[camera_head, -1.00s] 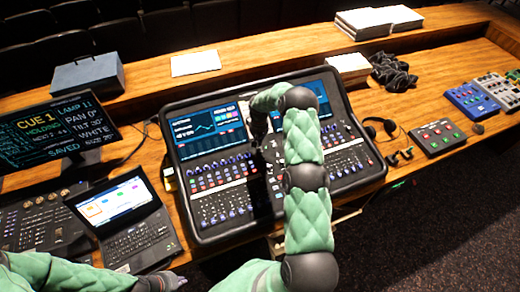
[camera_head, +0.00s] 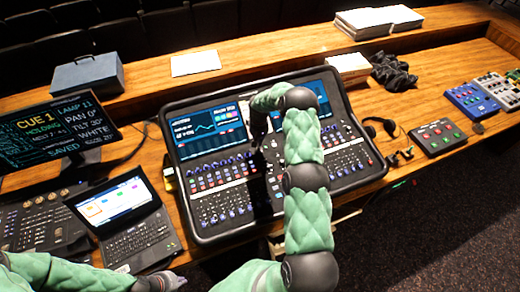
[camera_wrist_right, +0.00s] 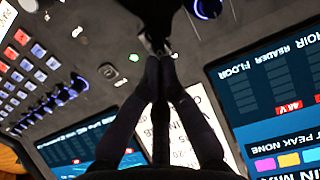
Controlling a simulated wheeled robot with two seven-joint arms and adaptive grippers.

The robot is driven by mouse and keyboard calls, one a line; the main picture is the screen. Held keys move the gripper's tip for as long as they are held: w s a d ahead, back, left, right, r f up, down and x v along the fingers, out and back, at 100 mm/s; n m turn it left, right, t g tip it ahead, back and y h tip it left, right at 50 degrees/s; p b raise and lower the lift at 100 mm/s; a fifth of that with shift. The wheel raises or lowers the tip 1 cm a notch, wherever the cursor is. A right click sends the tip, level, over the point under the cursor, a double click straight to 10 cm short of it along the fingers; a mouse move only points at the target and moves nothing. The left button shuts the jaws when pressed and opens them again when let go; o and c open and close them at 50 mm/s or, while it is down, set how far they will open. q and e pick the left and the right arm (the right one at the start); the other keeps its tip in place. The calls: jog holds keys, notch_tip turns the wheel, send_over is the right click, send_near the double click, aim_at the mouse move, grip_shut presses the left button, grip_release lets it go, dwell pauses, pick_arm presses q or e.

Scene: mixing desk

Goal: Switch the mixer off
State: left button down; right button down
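The mixer (camera_head: 183,203) is a black console on the desk with knobs, lit buttons, faders and a left screen (camera_head: 206,132) and right screen (camera_head: 318,97), both lit. My right arm reaches over it, and my right gripper (camera_head: 259,135) points down between the two screens, partly hidden by the arm. In the right wrist view my right gripper (camera_wrist_right: 160,65) has its fingertips together, close over the panel (camera_wrist_right: 105,45), with a dark shape just beyond them. No held object shows. Contact with the panel cannot be told. My left gripper (camera_head: 165,283) is low at the bottom edge, mostly cut off.
A laptop (camera_head: 140,240) and a lighting desk (camera_head: 40,225) stand left of the mixer, below a monitor (camera_head: 50,125). Papers (camera_head: 196,63) lie on the raised ledge behind.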

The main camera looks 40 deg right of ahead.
jog(key=shift+f+b, duration=0.95)
jog(key=shift+f, duration=0.1)
dwell(0.5)
jog(key=shift+r+p, duration=1.15)
jog(key=shift+r, duration=2.45)
